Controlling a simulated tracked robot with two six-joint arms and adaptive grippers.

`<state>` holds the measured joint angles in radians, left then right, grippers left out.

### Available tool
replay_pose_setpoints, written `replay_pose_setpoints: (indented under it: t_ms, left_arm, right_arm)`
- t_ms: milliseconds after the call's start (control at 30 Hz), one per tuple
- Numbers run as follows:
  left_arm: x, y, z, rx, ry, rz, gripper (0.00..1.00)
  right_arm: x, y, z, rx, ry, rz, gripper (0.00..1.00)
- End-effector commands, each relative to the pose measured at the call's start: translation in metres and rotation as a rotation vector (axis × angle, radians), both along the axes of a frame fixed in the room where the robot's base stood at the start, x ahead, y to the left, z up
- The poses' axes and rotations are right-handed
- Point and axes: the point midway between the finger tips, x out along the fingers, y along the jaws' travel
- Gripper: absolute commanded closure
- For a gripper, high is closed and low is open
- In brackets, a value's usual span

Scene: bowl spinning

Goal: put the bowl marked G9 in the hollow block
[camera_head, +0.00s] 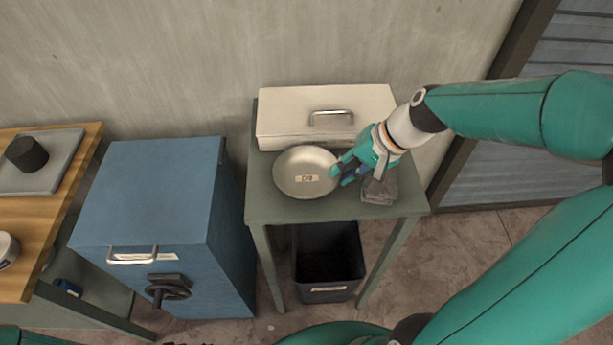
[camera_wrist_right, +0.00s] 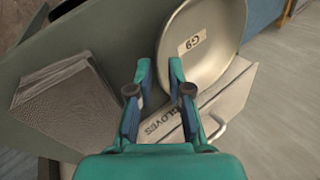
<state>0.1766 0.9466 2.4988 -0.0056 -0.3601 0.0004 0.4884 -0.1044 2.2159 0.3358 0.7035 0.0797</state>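The bowl (camera_head: 306,172) is a shallow, pale metal dish on the small green-grey table (camera_head: 270,210). Its G9 label reads clearly in the right wrist view (camera_wrist_right: 192,43). My right gripper (camera_head: 345,172) is at the bowl's right rim in the head view. In the right wrist view its fingers (camera_wrist_right: 161,72) are apart, with the bowl's near rim between or just beyond their tips; I cannot tell whether they touch it. A grey block (camera_head: 380,190) sits right of the bowl, partly behind the gripper; no hollow shows in it. My left gripper is out of view.
A white drawer box (camera_head: 290,112), lettered GLOVES in the wrist view, stands behind the bowl. A dark bin (camera_head: 328,262) is under the table. A blue cabinet (camera_head: 150,195) stands left. A wooden table (camera_head: 40,225) holds a grey slab (camera_head: 60,160) with a black cylinder (camera_head: 27,153).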

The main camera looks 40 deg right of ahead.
Motion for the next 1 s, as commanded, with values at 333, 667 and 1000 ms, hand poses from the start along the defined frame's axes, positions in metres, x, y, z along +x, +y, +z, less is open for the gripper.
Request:
replay_pose_setpoints:
  t_ms: [333,667,1000]
  left_arm:
    - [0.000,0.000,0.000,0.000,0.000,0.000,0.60]
    - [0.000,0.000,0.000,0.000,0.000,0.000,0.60]
    - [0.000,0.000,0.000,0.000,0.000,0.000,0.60]
  right_arm:
    - [0.009,0.008,-0.019,0.000,0.000,0.000,0.81]
    - [0.009,0.008,-0.018,0.000,0.000,0.001,1.00]
    - [0.009,0.008,-0.018,0.001,0.001,0.001,1.00]
